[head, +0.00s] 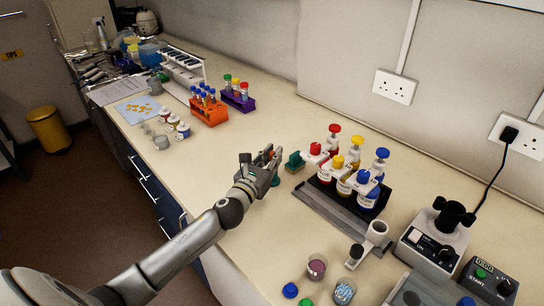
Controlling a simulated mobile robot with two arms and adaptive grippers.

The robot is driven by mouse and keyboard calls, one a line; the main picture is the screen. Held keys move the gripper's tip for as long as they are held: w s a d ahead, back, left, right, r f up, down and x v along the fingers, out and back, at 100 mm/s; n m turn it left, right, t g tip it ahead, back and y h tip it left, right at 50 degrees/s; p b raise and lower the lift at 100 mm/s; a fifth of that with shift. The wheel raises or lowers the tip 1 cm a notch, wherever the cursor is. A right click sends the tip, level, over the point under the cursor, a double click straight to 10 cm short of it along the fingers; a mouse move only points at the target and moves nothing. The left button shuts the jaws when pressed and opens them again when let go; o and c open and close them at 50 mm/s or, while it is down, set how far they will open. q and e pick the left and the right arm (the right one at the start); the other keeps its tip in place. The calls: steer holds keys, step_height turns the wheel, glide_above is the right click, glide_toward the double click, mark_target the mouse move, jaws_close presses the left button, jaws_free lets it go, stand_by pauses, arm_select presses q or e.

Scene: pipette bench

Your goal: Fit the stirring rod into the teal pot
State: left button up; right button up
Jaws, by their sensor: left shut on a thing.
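My left gripper (268,155) is over the middle of the bench, its arm reaching in from the lower left. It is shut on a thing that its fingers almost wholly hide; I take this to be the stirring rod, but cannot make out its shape. A small teal patch (275,181) shows just below and right of the fingers. It may be the teal pot, mostly hidden behind the gripper; I cannot tell whether the held thing touches it. A dark green block-like object (294,161) stands just right of the fingertips. My right gripper is out of view.
A black rack (329,187) with red, yellow and blue-capped bottles stands right of the gripper. A white device (433,239) and small cups (317,266) are at the lower right. An orange tube rack (208,111) stands farther back. Bare bench lies between it and the gripper.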

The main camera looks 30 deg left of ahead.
arm_select(q)
steer(key=o, duration=0.9)
steer(key=shift+c, duration=0.2)
steer(key=s, duration=1.2)
steer(key=shift+f, duration=0.15)
